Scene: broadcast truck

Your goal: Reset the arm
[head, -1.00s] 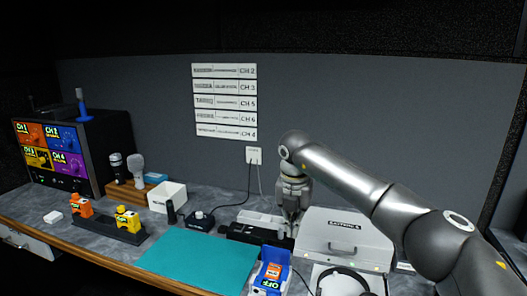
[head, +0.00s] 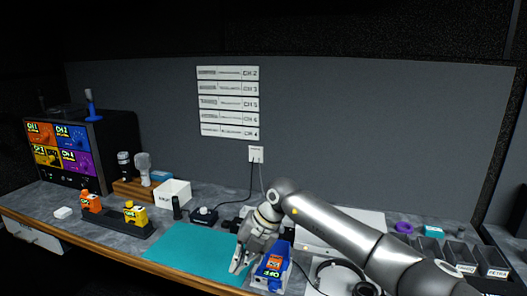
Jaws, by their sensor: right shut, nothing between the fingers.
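My right gripper (head: 240,262) is low over the right part of the teal mat (head: 188,247), its fingers pointing down and left. It is shut and holds nothing. Just right of it stands a blue holder with an orange piece (head: 274,264) marked OFF; the two are close, and I cannot tell if they touch. My right arm reaches in from the lower right and hides part of the white case (head: 365,218). My left gripper is not in view.
Orange (head: 91,202) and yellow (head: 136,214) packs stand in a dark dock at left. A white box (head: 172,193), a multi-coloured monitor (head: 62,148) and microphones are behind. Headphones (head: 340,275) lie at right, near dark bins (head: 459,258). The left part of the mat is clear.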

